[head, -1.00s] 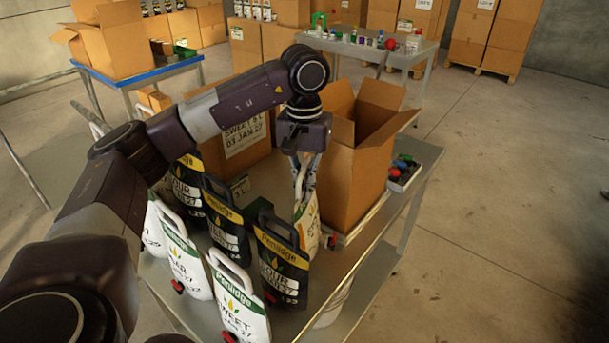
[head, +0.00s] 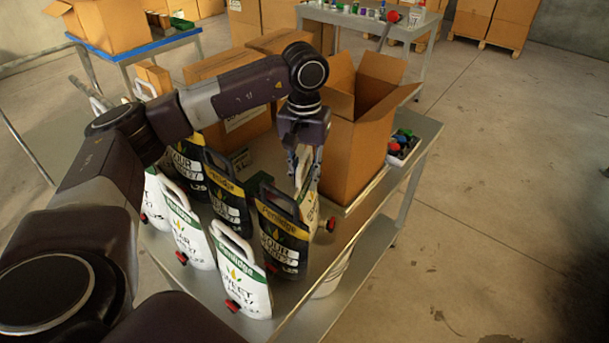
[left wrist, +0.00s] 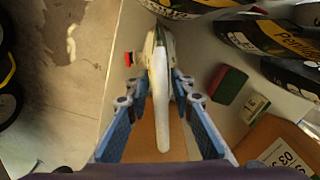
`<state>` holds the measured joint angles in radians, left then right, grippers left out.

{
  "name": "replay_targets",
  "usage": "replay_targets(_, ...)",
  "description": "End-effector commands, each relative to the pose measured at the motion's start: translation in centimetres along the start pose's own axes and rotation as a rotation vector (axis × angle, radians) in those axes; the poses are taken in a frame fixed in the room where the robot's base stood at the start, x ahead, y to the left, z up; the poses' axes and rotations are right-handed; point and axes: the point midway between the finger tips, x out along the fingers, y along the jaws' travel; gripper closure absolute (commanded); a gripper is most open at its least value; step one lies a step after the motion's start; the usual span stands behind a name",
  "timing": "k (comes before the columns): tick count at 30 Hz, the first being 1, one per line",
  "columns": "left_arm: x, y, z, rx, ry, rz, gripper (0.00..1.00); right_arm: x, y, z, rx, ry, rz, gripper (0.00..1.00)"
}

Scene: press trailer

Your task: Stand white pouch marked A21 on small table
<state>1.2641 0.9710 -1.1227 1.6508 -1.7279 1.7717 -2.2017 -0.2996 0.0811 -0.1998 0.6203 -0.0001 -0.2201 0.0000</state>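A white pouch (head: 311,208) with a red cap stands on the metal table, partly behind a black pouch (head: 283,240). My left gripper (head: 305,172) points down over its top. In the left wrist view, the pouch's white handle (left wrist: 161,95) lies between the spread fingers of the gripper (left wrist: 155,95), with gaps on both sides. I cannot read an A21 mark on any pouch. Other white pouches (head: 240,275) and black pouches stand to the left and in front. My right gripper is not in view.
An open cardboard box (head: 355,150) stands close right of the gripper. A tray of coloured caps (head: 403,148) lies at the table's right edge. A closed box (head: 225,95) stands behind. Another table (head: 440,20) is at the back; the floor at right is clear.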

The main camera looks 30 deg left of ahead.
Motion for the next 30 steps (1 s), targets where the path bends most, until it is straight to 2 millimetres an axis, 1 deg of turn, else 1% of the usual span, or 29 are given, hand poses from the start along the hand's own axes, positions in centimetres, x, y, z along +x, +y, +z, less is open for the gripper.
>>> replay_targets(5, -0.1, 0.0, 0.0, 0.000, 0.001, 0.000, 0.78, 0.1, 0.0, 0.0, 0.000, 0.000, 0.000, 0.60)
replay_targets(8, -0.7, 0.1, -0.1, 0.000, 0.002, 0.002, 0.78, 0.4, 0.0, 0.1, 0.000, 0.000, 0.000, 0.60)
replay_targets(11, -2.0, 0.1, -0.1, 0.000, 0.005, 0.004, 0.78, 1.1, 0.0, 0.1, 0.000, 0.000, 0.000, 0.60)
replay_targets(14, -4.1, 0.2, -0.2, 0.000, 0.006, 0.004, 0.78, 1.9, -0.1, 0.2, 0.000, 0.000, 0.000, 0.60)
replay_targets(18, -7.6, 0.2, -0.1, 0.001, 0.006, 0.004, 0.78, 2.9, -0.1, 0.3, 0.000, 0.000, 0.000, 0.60)
replay_targets(21, -9.4, 0.1, -0.1, -0.001, 0.004, 0.002, 0.78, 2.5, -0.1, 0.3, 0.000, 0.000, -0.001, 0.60)
replay_targets(25, -11.0, 0.0, -0.1, 0.000, 0.003, 0.000, 0.78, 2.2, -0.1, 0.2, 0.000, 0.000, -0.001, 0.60)
replay_targets(30, -11.9, 0.0, -0.1, -0.001, 0.001, 0.000, 0.78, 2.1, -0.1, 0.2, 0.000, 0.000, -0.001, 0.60)
